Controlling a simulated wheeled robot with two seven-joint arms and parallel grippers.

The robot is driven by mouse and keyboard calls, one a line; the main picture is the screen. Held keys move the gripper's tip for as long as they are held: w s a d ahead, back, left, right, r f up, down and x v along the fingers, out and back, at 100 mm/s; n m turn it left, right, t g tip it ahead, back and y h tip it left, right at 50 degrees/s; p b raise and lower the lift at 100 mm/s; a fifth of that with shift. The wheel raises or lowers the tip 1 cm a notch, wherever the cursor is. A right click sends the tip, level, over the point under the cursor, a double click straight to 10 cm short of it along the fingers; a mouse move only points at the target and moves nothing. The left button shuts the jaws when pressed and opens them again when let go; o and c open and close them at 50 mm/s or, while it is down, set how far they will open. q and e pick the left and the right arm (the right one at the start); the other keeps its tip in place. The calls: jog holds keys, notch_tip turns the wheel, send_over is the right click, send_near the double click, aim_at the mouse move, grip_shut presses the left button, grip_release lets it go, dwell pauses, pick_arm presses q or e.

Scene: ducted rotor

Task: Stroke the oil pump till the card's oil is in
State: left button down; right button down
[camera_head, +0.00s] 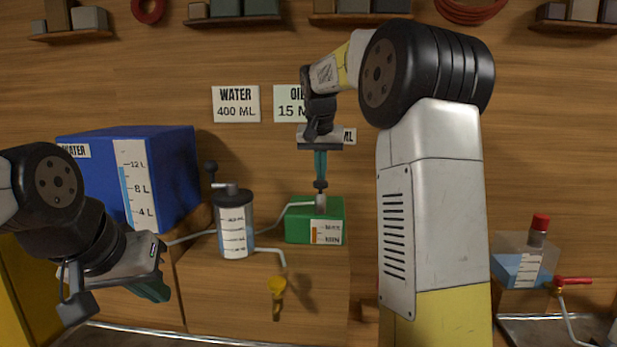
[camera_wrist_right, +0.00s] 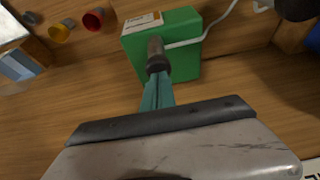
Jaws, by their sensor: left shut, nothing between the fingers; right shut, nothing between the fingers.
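The green oil box (camera_head: 297,224) stands on the wooden ledge, with a MAX/MIN gauge (camera_head: 326,232) showing amber on its front. Its pump (camera_head: 320,204) rises from the top with a dark knob (camera_wrist_right: 157,65). My right gripper (camera_head: 320,180) is shut and points down at the knob, its tips at or just above it; I cannot tell whether they touch. A tube leads from the pump to the measuring vessel (camera_head: 235,228), which has a scale and a pale blue look. The oil card (camera_head: 289,106) reads 15 M, partly hidden by my right arm. My left gripper (camera_head: 155,290) is shut and empty, low at the left.
A water card (camera_head: 236,104) reads 400 ML. A yellow funnel-like part (camera_head: 277,286) is in front. A red-capped container (camera_head: 520,268) and red-handled valve (camera_head: 572,281) are at right.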

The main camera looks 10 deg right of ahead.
jog(key=shift+f, duration=0.55)
jog(key=shift+r, duration=2.4)
